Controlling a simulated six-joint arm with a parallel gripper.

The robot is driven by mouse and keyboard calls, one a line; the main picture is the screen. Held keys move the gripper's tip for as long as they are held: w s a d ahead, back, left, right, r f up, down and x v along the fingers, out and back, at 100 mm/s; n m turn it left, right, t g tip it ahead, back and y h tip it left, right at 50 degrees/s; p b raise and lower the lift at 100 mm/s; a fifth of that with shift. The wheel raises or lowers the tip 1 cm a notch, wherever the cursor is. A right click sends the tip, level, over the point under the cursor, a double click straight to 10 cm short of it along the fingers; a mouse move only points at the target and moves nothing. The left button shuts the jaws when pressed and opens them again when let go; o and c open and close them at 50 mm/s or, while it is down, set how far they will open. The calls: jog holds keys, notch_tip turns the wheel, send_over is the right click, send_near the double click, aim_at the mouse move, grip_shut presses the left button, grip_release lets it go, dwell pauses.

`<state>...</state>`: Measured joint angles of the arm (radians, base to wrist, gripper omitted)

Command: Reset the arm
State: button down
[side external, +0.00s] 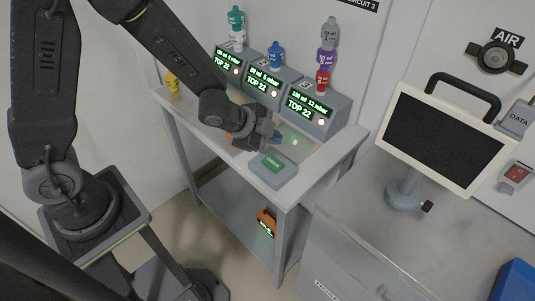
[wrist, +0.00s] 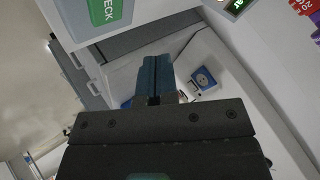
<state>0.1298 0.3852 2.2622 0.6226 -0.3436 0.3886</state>
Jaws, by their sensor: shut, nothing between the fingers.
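My gripper (side external: 274,137) is over the bench top (side external: 193,114), beside the grey box with the green CHECK button (side external: 272,163) and in front of the row of ventilators. In the wrist view its blue fingers (wrist: 155,75) are closed together with nothing between them. The green CHECK label (wrist: 109,12) shows at the top left of the wrist view. My arm reaches from the left, bent over the bench.
Three ventilators with green displays (side external: 311,110) stand along the back, with coloured bottles (side external: 323,79) on top. A yellow item (side external: 172,84) is at the left end. A monitor (side external: 440,127) stands on the right counter. An orange device (side external: 266,222) is on the lower shelf.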

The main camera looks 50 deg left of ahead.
jog(key=s+a+r+n+g+y, duration=0.1)
jog(key=s+a+r+n+y, duration=0.1)
jog(key=s+a+r+n, duration=0.45)
jog(key=s+a+r+n+y, duration=0.2)
jog(key=s+r+n, duration=0.15)
jog(key=r, duration=0.55)
jog(key=s+r+n+g, duration=0.1)
jog(key=s+r+n, duration=0.2)
jog(key=s, duration=0.7)
jog(key=shift+d+r+n+g, duration=0.15)
jog(key=shift+d+n+g, duration=0.15)
jog(key=shift+d+g, duration=0.1)
